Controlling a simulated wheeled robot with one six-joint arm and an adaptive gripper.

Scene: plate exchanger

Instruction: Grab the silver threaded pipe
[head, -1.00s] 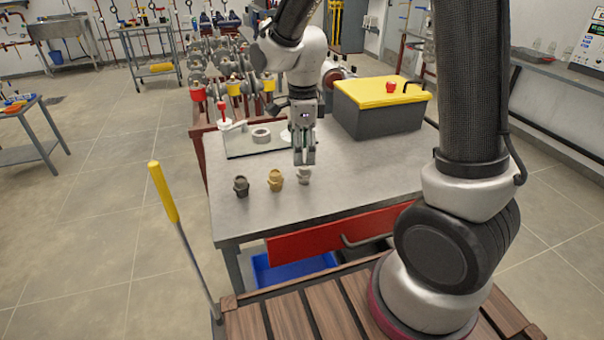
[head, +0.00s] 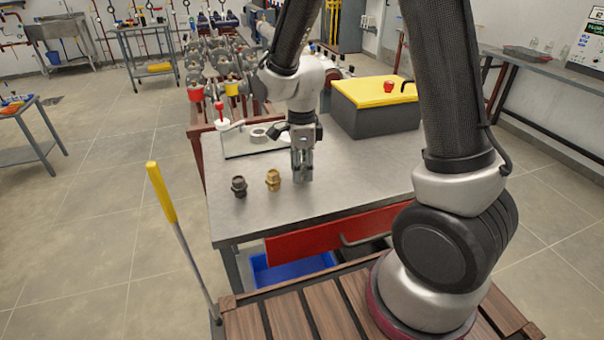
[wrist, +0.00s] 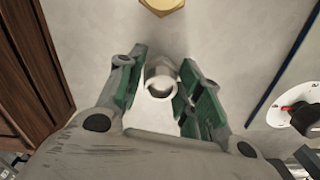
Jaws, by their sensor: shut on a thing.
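The silver threaded pipe (wrist: 160,74) stands between the two green-lined fingers of my gripper (wrist: 158,92) in the wrist view, its round open end facing the camera. My gripper (head: 302,174) is shut on it at the tabletop in the head view, where the fingers hide most of the pipe. I cannot tell whether the pipe still touches the table. A brass fitting (head: 273,180) stands just left of my gripper, and its edge shows at the top of the wrist view (wrist: 163,4). A dark grey fitting (head: 239,187) stands further left.
The metal table (head: 345,190) is clear in front and to the right of my gripper. A grey box with a yellow lid (head: 375,95) stands at the back right. A flat plate with a pale ring (head: 258,135) lies behind, near a red-topped valve (head: 220,115).

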